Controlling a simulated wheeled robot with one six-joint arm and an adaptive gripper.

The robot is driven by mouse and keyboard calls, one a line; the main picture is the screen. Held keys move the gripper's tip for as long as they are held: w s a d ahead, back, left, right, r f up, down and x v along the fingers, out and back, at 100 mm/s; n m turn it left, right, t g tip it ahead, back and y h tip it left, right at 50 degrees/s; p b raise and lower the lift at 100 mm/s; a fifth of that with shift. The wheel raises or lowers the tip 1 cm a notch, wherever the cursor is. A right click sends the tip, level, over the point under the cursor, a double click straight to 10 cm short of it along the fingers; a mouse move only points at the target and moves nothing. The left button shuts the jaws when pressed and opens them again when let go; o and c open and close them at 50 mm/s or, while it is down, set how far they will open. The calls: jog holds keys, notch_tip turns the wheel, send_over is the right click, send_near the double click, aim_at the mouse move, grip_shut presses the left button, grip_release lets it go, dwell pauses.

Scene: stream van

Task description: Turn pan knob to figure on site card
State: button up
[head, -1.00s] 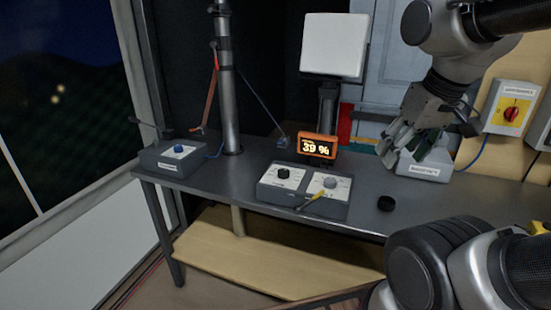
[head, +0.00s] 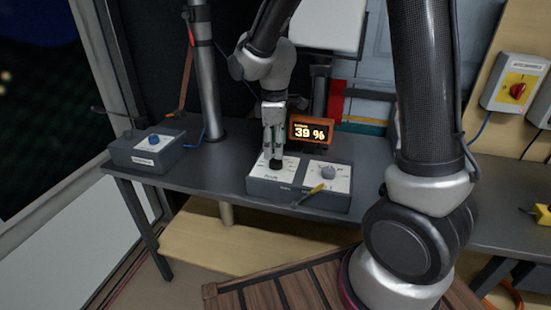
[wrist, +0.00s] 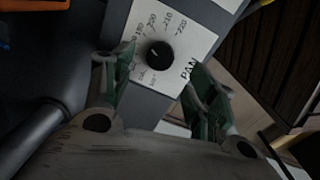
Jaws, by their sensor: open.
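The black pan knob (wrist: 159,55) sits on a white dial plate (wrist: 205,40) marked "PAN" with several figures around it, in the wrist view. In the head view the pan knob (head: 275,164) is on the left half of the grey control box (head: 290,190). My gripper (head: 272,155) points down just above it. In the wrist view my gripper (wrist: 163,88) is open, its green-padded fingers apart on either side and short of the knob. I cannot tell the knob's exact pointer reading. I cannot make out a site card.
An orange display (head: 312,131) reading "39 %" stands behind.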

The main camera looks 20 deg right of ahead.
aim_at(276, 161)
notch_tip(276, 161, down, 5)
jog(key=shift+w+d+f, duration=0.1)
jog(key=shift+f, duration=0.1)
jog(key=c, duration=1)
